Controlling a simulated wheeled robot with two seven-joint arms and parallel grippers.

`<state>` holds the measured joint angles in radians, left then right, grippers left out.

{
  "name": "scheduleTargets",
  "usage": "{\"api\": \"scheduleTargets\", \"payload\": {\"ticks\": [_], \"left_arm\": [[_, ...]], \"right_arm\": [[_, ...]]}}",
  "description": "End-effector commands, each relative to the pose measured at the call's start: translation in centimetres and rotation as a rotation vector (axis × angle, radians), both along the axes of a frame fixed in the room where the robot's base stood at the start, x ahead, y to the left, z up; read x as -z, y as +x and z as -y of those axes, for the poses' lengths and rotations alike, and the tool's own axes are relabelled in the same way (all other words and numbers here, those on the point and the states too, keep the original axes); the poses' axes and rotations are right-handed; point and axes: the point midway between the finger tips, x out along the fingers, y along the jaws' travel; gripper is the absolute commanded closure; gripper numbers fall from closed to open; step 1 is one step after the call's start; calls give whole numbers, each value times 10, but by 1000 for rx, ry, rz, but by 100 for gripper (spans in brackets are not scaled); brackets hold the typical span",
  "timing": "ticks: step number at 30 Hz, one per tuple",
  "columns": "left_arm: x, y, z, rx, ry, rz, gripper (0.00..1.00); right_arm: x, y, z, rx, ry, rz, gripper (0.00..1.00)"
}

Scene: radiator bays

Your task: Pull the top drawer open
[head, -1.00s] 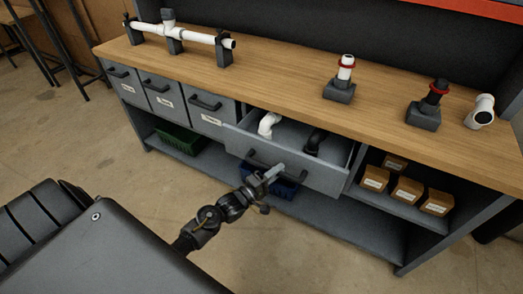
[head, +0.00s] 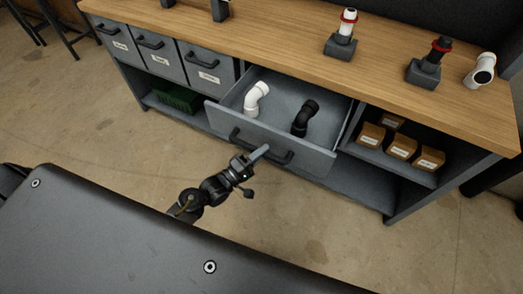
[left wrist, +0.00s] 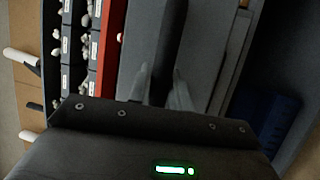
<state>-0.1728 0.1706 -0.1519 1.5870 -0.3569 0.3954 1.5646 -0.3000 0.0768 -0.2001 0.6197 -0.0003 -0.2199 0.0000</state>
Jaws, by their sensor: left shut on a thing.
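The grey top drawer (head: 222,118) under the wooden worktop stands well open, its front pulled out from the cabinet. A white pipe elbow (head: 256,97) and a black pipe elbow (head: 304,118) lie inside it. My left gripper (head: 259,153) is shut on the black bar handle (head: 282,158) on the drawer front, near the handle's middle. In the left wrist view the fingers (left wrist: 160,88) are on either side of the dark handle bar (left wrist: 168,45), against the grey drawer front (left wrist: 208,50). My right gripper is not in view.
Three closed, labelled drawers (head: 160,58) are to the left. A green bin (head: 176,98) and small brown boxes (head: 402,146) sit on the shelves. Pipe fittings on stands (head: 341,38) are on the worktop (head: 290,50). The floor (head: 330,215) before the bench is clear.

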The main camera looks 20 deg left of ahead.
Motion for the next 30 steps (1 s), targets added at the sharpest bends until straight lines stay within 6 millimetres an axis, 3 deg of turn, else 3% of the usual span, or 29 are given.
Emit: {"api": "scheduleTargets", "payload": {"ticks": [2,3,8,19,30], "left_arm": [[1,-1,0,1,0,-2,100],[1,-1,0,1,0,-2,79],[1,0,0,0,0,-2,59],[2,-6,-4,-1,0,-2,59],[16,-64,-38,0,1,-4,59]], "right_arm": [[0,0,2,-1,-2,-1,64],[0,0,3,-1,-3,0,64],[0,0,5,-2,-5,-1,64],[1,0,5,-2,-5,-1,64],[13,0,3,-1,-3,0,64]]}}
